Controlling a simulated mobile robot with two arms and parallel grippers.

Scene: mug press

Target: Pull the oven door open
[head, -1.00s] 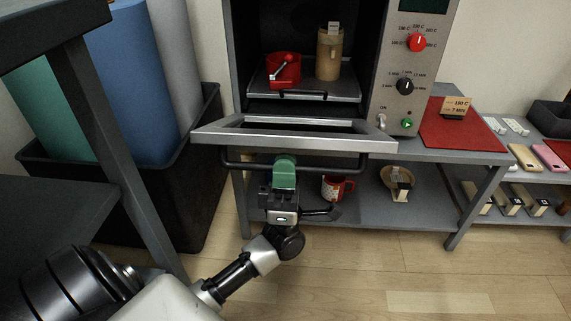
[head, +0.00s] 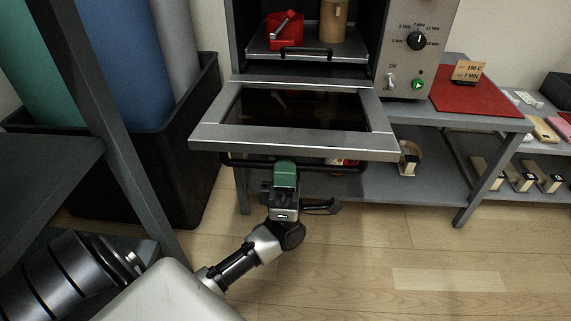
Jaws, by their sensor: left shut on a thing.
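The oven door (head: 295,143) is swung down to about level, with its dark glass facing up and its frame reaching out toward me. Its black bar handle (head: 345,168) runs under the front edge. My left gripper (head: 285,172) is shut on the handle near its middle, and the green fingers hide that part of the bar. The oven (head: 411,75) stands open behind the door, with a rack (head: 345,43) inside. My right gripper is not in view.
On the rack are a red pot (head: 284,32) and a tan cylinder (head: 333,20). A black bin (head: 190,150) with rolls stands left. The floor at front right is clear.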

